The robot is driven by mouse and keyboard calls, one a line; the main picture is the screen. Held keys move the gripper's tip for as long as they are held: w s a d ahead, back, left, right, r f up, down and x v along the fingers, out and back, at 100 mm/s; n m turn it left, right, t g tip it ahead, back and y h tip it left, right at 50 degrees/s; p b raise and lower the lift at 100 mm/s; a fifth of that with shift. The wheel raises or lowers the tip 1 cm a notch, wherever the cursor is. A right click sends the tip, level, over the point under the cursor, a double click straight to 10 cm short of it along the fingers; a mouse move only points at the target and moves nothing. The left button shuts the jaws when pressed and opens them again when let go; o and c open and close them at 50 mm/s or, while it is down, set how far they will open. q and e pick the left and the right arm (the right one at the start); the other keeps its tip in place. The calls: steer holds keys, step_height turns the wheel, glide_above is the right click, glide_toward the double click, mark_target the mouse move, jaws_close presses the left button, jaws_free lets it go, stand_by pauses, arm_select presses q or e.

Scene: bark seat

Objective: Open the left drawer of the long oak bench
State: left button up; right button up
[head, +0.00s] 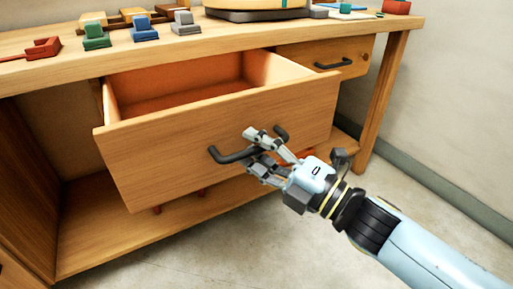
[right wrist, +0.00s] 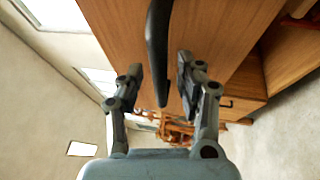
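The long oak bench (head: 220,50) fills the head view. Its left drawer (head: 165,160) stands pulled well out, and the part of its inside that shows is empty. A dark bar handle (head: 230,156) is on the drawer front. My right gripper (head: 256,150) is at this handle, its fingers apart on either side of the bar. In the right wrist view the handle (right wrist: 158,50) runs between the two fingers, with a gap visible beside it. My left gripper is in neither view.
A shut right drawer (head: 325,60) with its own dark handle sits beside the open one. Small coloured vises and blocks (head: 145,30) stand on the bench top. An open shelf (head: 110,235) lies below. The floor (head: 250,245) in front is clear.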

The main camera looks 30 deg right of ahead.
steer(key=shift+s+f, duration=0.1)
steer(key=shift+s, duration=0.1)
steer(key=v, duration=1.1)
steer(key=shift+s+d, duration=0.2)
steer(key=shift+s, duration=0.1)
